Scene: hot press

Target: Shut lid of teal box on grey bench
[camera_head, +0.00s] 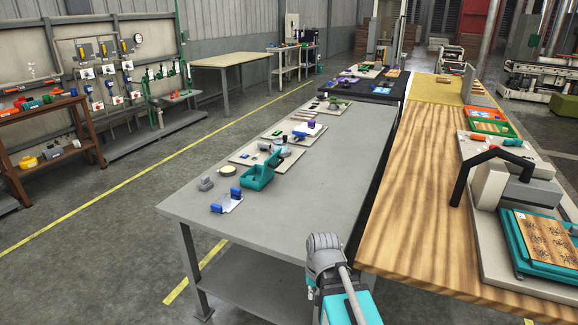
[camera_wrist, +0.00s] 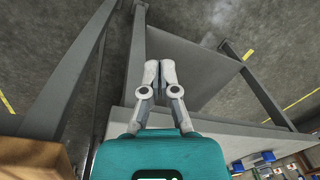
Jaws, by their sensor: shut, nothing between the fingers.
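The teal box (camera_head: 257,179) stands on the grey bench (camera_head: 322,165), left of the bench's middle in the head view. Its lid (camera_head: 272,159) looks raised at the back right, so the box appears open. The wrist view does not clearly show the box. My gripper (camera_wrist: 160,72) shows in the wrist view with both fingertips together and nothing between them. It points down past the bench's edge, towards the lower shelf and floor. In the head view my arm is at the bottom middle, in front of the bench and well apart from the box; the fingers cannot be made out there.
A blue-and-white part (camera_head: 227,202) and a small grey block (camera_head: 206,184) lie near the box. Boards with small parts (camera_head: 262,155) lie behind it. A wooden table (camera_head: 425,210) with a press (camera_head: 510,180) adjoins on the right. The bench's front right surface is bare.

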